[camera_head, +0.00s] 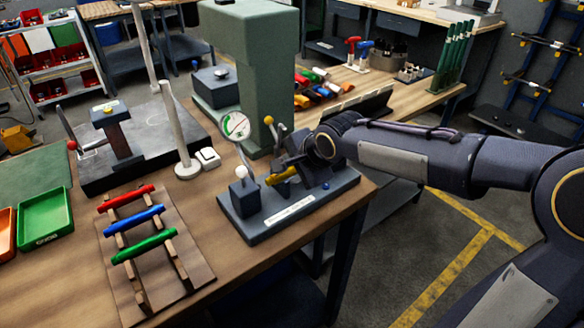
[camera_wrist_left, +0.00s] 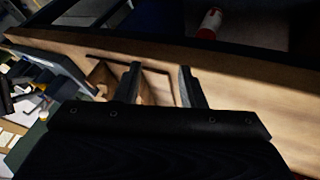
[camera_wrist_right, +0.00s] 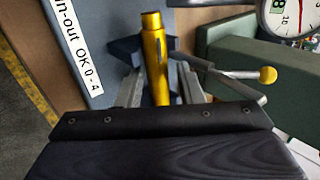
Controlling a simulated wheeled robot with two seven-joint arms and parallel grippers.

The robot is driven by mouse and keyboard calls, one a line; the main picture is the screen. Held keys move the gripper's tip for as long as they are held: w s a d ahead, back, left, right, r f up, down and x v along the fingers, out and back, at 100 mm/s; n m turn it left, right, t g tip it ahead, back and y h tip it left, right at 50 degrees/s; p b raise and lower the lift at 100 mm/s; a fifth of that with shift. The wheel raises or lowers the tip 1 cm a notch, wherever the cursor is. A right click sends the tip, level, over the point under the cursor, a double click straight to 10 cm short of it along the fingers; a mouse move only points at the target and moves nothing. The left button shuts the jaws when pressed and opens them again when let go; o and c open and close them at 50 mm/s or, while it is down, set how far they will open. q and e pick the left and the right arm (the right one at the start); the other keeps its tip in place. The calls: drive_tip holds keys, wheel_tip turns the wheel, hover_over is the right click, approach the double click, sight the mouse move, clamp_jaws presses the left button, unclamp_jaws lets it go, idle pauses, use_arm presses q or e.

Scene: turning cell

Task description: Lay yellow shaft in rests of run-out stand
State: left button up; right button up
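The yellow shaft (camera_head: 283,175) lies low over the grey run-out stand (camera_head: 318,203), between its small block and my right gripper. In the right wrist view the yellow shaft (camera_wrist_right: 154,52) runs lengthwise between the fingers, with a narrow gap on each side. A dark rest (camera_wrist_right: 125,48) shows beside it; the contact underneath is hidden. My right gripper (camera_wrist_right: 162,88) is open around the shaft's near end; in the head view it is at the stand (camera_head: 302,170). My left gripper (camera_wrist_left: 158,85) is open and empty, outside the head view.
A dial gauge (camera_head: 236,126) and a yellow-knobbed lever (camera_wrist_right: 267,75) are close to my right gripper. A wooden rack (camera_head: 181,262) holds red, blue and green shafts at left. A green machine column (camera_head: 240,65) stands behind. A green bin (camera_head: 46,216) is at far left.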

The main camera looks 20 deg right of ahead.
drive_tip(key=shift+o, duration=1)
drive_tip(key=v, duration=0.7)
drive_tip(key=shift+s+r, duration=0.2)
drive_tip(key=shift+r, duration=0.15)
drive_tip(key=s+d+f+n, duration=0.1)
drive_tip(key=s+f+n, duration=0.2)
drive_tip(key=s, duration=0.4)
drive_tip(key=s+f+n+g+p, duration=0.1)
drive_tip(key=s+f+n, duration=0.2)
drive_tip(key=s+n, duration=0.2)
drive_tip(key=s+d+f+n+g+y, duration=0.1)
drive_tip(key=s+f+n, duration=0.2)
drive_tip(key=s, duration=0.8)
drive_tip(key=shift+d+n+p, duration=0.3)
drive_tip(key=shift+n+p, duration=0.05)
drive_tip(key=shift+n, duration=0.35)
